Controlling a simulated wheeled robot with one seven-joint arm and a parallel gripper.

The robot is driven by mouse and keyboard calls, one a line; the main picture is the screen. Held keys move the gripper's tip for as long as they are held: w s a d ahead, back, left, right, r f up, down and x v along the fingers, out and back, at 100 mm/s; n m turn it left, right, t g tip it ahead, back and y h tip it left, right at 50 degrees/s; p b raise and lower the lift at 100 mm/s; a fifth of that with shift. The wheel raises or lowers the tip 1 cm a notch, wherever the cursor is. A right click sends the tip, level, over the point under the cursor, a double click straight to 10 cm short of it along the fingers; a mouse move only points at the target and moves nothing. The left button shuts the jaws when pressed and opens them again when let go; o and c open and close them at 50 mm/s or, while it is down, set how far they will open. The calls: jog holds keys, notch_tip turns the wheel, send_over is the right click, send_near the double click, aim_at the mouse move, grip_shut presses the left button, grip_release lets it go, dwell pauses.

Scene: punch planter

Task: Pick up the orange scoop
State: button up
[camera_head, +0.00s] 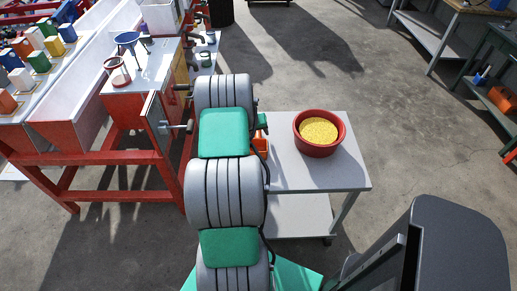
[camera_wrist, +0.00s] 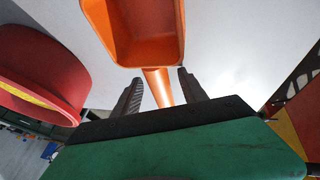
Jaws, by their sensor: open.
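The orange scoop (camera_wrist: 146,35) lies on the light grey cart top in the wrist view, its bowl at the top and its handle (camera_wrist: 158,88) pointing toward my gripper. My gripper (camera_wrist: 156,85) is open, with one dark finger on each side of the handle. The handle lies between the fingers, with a gap visible on the left; contact on the right is unclear. In the head view, only a small orange part of the scoop (camera_head: 260,144) shows beside my arm, which hides the rest.
A red bowl of yellow grain (camera_head: 318,150) stands on the grey cart (camera_head: 352,178), close to the scoop; its red wall (camera_wrist: 45,70) shows at left in the wrist view. A red-framed machine (camera_head: 110,150) stands left of my arm. Open floor lies right of the cart.

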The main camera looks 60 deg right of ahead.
grip_shut()
dwell(0.4)
jog(key=shift+r, duration=0.1)
